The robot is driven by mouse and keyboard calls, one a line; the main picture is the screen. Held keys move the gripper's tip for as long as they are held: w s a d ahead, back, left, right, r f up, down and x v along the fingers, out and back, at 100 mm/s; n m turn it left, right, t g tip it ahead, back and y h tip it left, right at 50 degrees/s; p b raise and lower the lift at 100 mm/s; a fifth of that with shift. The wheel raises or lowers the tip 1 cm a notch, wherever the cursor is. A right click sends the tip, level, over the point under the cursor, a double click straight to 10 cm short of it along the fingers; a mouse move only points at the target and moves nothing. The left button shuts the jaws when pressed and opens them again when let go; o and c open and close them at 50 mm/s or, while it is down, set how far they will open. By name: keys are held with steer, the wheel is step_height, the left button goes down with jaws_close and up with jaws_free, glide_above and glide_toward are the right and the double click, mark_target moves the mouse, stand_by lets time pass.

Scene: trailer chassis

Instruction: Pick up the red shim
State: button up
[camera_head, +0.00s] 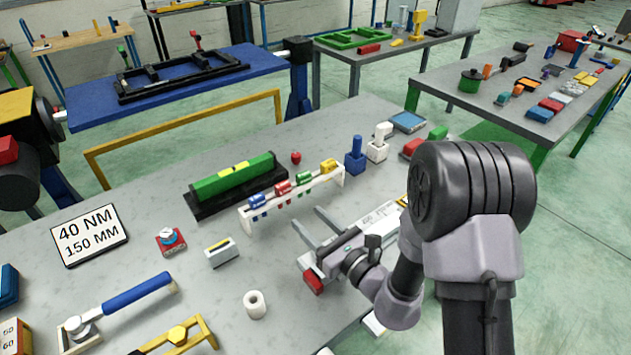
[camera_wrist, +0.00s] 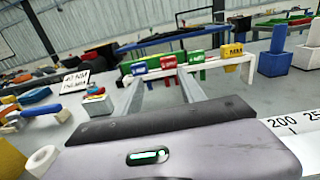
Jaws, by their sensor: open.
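The red shim (camera_head: 282,188) hangs on a white rack (camera_head: 248,214), between a blue shim (camera_head: 257,200) and a green shim (camera_head: 304,178). A yellow shim (camera_head: 328,166) hangs at the right end. In the wrist view the red shim (camera_wrist: 168,62) shows just beyond the fingertips, between their lines. My gripper (camera_head: 308,220) is open and empty, in front of the rack and apart from it. Its two fingers also show in the wrist view (camera_wrist: 160,79), pointing toward the rack.
A green block with a yellow level (camera_head: 232,178) lies behind the rack. A blue block with a peg (camera_head: 355,158) and a white one (camera_head: 378,146) stand to its right. A grey-white block (camera_head: 221,252) and a white roll (camera_head: 255,304) stand to the left and front. A scale (camera_head: 380,218) lies near my wrist.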

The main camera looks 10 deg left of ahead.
steer(key=shift+w+a+f+m, duration=0.15)
steer(key=shift+w+a+f, duration=0.15)
steer(key=shift+w, duration=0.35)
steer(key=shift+w+a+f+m, duration=0.15)
steer(key=shift+w+a, duration=0.15)
steer(key=shift+w, duration=0.3)
steer(key=b+x, duration=0.1)
steer(key=x, duration=0.4)
steer(key=b+x, duration=0.1)
steer(key=x, duration=0.4)
steer(key=b+x, duration=0.2)
steer(key=x, duration=0.3)
steer(key=shift+w+d+r, duration=0.25)
steer(key=shift+r, duration=0.15)
jaws_close()
steer(key=shift+r, duration=0.1)
